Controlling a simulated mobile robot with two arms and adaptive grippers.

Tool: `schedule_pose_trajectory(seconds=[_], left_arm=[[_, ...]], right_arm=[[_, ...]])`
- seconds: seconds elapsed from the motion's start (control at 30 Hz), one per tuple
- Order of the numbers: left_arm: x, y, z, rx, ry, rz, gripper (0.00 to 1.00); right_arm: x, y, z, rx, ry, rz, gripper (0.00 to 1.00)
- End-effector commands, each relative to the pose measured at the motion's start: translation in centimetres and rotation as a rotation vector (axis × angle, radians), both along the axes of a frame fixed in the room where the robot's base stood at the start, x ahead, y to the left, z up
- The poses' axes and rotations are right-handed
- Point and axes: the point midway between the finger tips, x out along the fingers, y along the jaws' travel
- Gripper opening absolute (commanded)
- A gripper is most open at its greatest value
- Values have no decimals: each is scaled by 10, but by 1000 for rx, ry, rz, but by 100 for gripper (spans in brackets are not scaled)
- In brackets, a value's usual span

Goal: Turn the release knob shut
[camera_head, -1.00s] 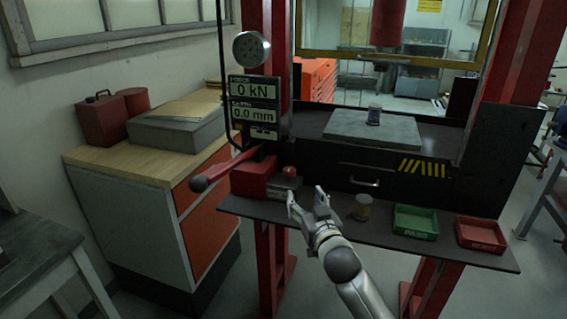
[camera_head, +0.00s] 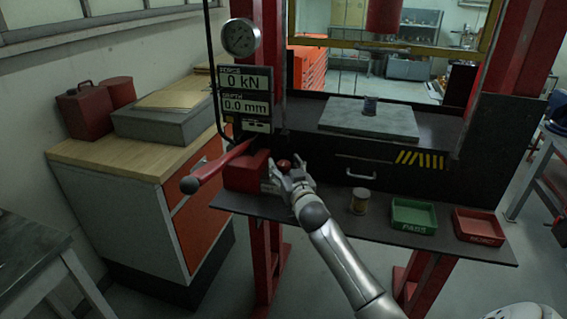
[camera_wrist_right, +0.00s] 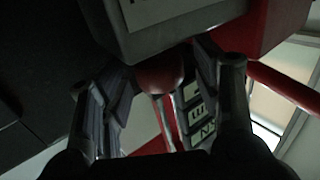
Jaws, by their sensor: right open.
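The release knob (camera_head: 284,166) is a small red ball beside the red pump block (camera_head: 246,172), at the left end of the press's dark shelf. My right gripper (camera_head: 287,174) reaches it from the front, with its fingers open on either side of the knob. In the right wrist view the red knob (camera_wrist_right: 160,75) shows between the two open fingers (camera_wrist_right: 160,105), below a grey block (camera_wrist_right: 172,25) with a pale label. I cannot tell whether either finger touches it. My left gripper is not in view.
A red pump lever (camera_head: 215,170) sticks out left of the block. The display (camera_head: 245,92) reads 0 kN and 0.0 mm. A small jar (camera_head: 360,202), a green tray (camera_head: 414,217) and a red tray (camera_head: 478,228) stand right of my gripper on the shelf.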

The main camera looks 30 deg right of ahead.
Motion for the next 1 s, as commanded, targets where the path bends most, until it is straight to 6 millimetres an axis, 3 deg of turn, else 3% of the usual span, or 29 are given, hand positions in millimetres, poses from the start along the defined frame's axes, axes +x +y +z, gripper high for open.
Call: schedule_pose_trajectory(seconds=[0.17,0.53,0.9,1.0], left_arm=[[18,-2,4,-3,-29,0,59],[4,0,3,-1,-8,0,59],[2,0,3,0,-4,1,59],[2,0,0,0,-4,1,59]], right_arm=[[13,-3,1,-1,-1,0,58],[16,-4,0,-1,0,1,58],[16,-4,0,0,0,1,12],[16,-3,-1,2,-1,-5,12]])
